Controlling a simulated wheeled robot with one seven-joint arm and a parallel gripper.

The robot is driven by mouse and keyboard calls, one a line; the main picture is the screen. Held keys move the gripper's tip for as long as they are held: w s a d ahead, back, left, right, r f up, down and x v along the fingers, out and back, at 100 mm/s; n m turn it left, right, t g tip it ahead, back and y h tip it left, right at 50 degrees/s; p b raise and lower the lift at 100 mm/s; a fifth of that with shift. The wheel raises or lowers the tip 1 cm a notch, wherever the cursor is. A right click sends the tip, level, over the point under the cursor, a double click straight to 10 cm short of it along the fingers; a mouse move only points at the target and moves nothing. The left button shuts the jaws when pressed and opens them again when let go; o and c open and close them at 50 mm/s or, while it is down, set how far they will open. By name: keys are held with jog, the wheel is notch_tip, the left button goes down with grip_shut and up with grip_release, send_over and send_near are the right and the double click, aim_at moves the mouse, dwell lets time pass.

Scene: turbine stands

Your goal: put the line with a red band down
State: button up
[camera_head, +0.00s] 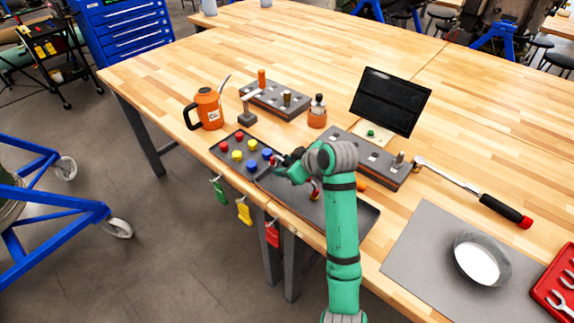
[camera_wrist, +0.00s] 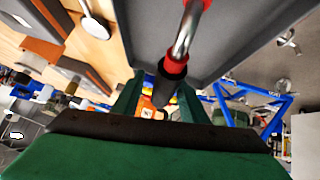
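The line with a red band (camera_wrist: 184,42) shows in the wrist view as a bent metal tube with red collars and a dark end. My gripper (camera_wrist: 160,96) has its green fingers on either side of that dark end and appears shut on it. In the head view my gripper (camera_head: 284,164) is over the left part of a dark shallow tray (camera_head: 354,222) at the table's front edge. A small red and metal part (camera_head: 315,190) shows beside my arm over the tray. My arm hides much of the line and the tray's middle.
A dark board with red, yellow and blue caps (camera_head: 230,147) lies left of the tray. Grey blocks with fittings (camera_head: 274,100) (camera_head: 370,158) stand behind, with an orange can (camera_head: 208,108) and a black screen (camera_head: 390,100). Coloured tags (camera_head: 244,212) hang at the front edge.

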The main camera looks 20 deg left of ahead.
jog(key=shift+r, duration=0.6)
jog(key=v, duration=1.2)
